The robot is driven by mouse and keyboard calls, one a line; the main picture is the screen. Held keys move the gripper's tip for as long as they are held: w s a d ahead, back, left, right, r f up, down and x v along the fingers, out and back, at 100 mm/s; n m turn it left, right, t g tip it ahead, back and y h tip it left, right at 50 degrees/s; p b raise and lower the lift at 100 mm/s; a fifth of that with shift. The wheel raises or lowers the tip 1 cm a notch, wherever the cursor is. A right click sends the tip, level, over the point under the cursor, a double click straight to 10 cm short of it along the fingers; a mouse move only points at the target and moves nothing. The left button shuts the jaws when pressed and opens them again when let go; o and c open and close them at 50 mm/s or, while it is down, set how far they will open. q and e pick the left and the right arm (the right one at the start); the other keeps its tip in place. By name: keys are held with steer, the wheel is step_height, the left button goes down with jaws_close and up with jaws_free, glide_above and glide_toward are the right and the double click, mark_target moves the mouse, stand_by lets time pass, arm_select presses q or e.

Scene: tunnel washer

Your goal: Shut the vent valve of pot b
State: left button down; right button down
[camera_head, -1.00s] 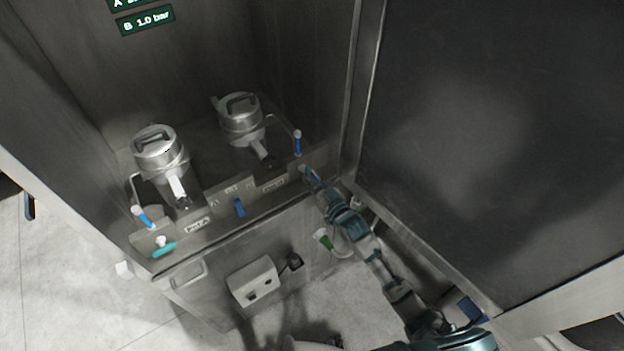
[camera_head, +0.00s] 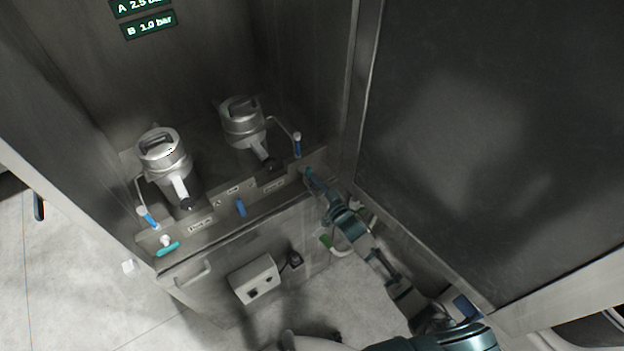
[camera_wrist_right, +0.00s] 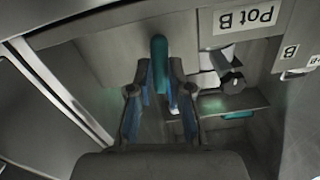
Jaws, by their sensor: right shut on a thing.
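Pot B (camera_head: 243,122) is the right-hand silver pot on the panel ledge. Its label, reading Pot B (camera_wrist_right: 245,19), shows in the wrist view. The teal vent valve handle (camera_wrist_right: 159,58) stands between the fingers of my right gripper (camera_wrist_right: 158,72), which is shut on it. In the head view my right gripper (camera_head: 308,174) is at the right end of the panel, and it largely hides the handle. Pot A (camera_head: 162,158) stands to the left, with a similar teal handle (camera_head: 168,249) at the panel's left end. My left gripper is not in view.
A blue-handled lever (camera_head: 297,145) stands just behind my right gripper. Another blue lever (camera_head: 240,208) is mid-panel. A large dark panel (camera_head: 480,150) fills the right side, close to my right arm. A pressure display (camera_head: 149,24) reads B 1.0 bar.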

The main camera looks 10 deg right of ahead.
steer(key=m+b, duration=0.1)
steer(key=m, duration=0.3)
steer(key=shift+w+f, duration=0.1)
steer(key=m+b, duration=0.2)
steer(key=m, duration=0.2)
steer(key=m+p, duration=0.2)
steer(key=shift+r+p, duration=0.35)
steer(key=m+p, duration=0.1)
steer(key=m, duration=0.3)
steer(key=shift+m+p, duration=0.3)
steer(key=shift+f+m, duration=0.2)
steer(key=shift+m, duration=1.1)
steer(key=shift+c, duration=1.6)
jaws_free()
steer(key=shift+w+f, duration=0.1)
steer(key=shift+w, duration=0.1)
steer(key=shift+s, duration=0.1)
